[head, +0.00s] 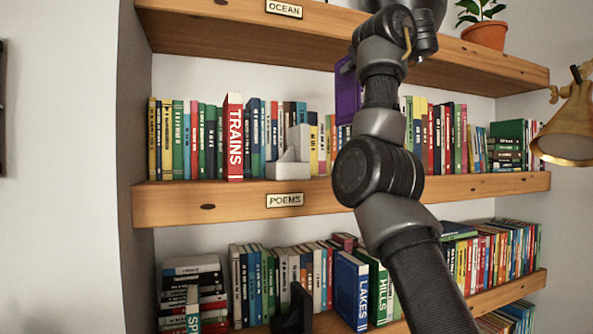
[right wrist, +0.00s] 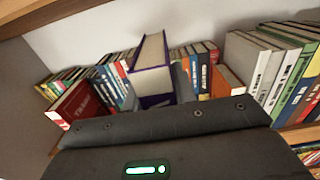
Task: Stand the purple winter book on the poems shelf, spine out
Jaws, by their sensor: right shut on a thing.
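The purple book (head: 347,95) is upright in front of the middle shelf's row, partly hidden behind my right arm. My right gripper (head: 350,66) is shut on it near its top; the fingertips are mostly hidden. In the right wrist view the book (right wrist: 150,62) shows pale page edges between purple covers, above the dark gripper body. The poems shelf (head: 235,196) is the middle board, with a POEMS label (head: 284,200) on its front edge. A pale grey bookend (head: 290,165) stands on it, left of the book. My left gripper is not in view.
The red TRAINS book (head: 233,137) and several others stand left of the bookend; more stand right of my arm. The ocean shelf (head: 200,22) is above, with a potted plant (head: 484,34). A brass lamp (head: 566,120) is at the right.

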